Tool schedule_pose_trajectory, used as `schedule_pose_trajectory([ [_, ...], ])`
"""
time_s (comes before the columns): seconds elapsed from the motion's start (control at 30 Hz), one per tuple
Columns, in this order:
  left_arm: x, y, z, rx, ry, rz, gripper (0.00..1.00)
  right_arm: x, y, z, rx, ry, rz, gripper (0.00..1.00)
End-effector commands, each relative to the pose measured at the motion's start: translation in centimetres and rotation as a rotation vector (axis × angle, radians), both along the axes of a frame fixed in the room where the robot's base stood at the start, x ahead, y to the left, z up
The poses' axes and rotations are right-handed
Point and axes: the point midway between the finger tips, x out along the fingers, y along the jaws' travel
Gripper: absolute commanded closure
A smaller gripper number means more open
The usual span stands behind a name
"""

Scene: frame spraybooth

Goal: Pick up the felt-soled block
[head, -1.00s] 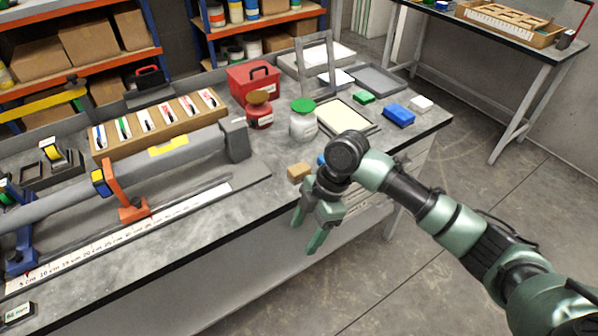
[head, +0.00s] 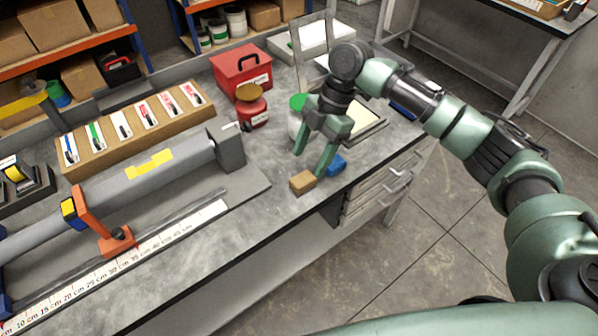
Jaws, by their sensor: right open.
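A small tan block (head: 303,182), which looks like the felt-soled block, lies near the front edge of the grey workbench (head: 262,212). Its underside is hidden, so I cannot see any felt. My right gripper (head: 310,164) is open, fingers pointing down, just above and behind the tan block. Nothing is between its fingers. One fingertip appears close to the block's top; I cannot tell whether it touches. A blue object (head: 338,165) lies just right of the block, partly behind a finger. My left gripper is not in view.
A white jar with a green lid (head: 297,103) is partly hidden behind my right gripper. A red jar (head: 251,108) and red toolbox (head: 240,70) stand further back. A clamped grey tube (head: 150,165) and ruler (head: 150,250) lie left. Bench drawers (head: 380,185) are below right.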

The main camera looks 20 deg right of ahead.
Motion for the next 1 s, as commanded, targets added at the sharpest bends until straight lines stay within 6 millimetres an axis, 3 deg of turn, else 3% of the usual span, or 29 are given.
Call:
schedule_pose_trajectory([
  [0.2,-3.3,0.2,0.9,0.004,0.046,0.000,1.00,-0.4,0.9,-2.2,-0.001,0.003,0.001,0.38],
  [0.3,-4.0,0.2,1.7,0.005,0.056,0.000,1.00,-0.7,1.4,-3.5,-0.001,0.005,0.001,0.38],
  [0.5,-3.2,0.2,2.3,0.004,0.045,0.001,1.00,-0.9,2.2,-6.0,0.000,0.001,0.000,0.38],
  [0.77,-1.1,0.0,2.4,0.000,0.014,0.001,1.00,-0.9,2.3,-6.5,0.000,0.000,0.001,0.38],
  [0.87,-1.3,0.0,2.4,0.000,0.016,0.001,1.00,-0.9,2.3,-6.5,0.000,0.000,0.001,0.60],
  [1.0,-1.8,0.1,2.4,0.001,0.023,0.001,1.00,-0.9,2.3,-6.4,0.000,0.000,0.001,0.99],
])
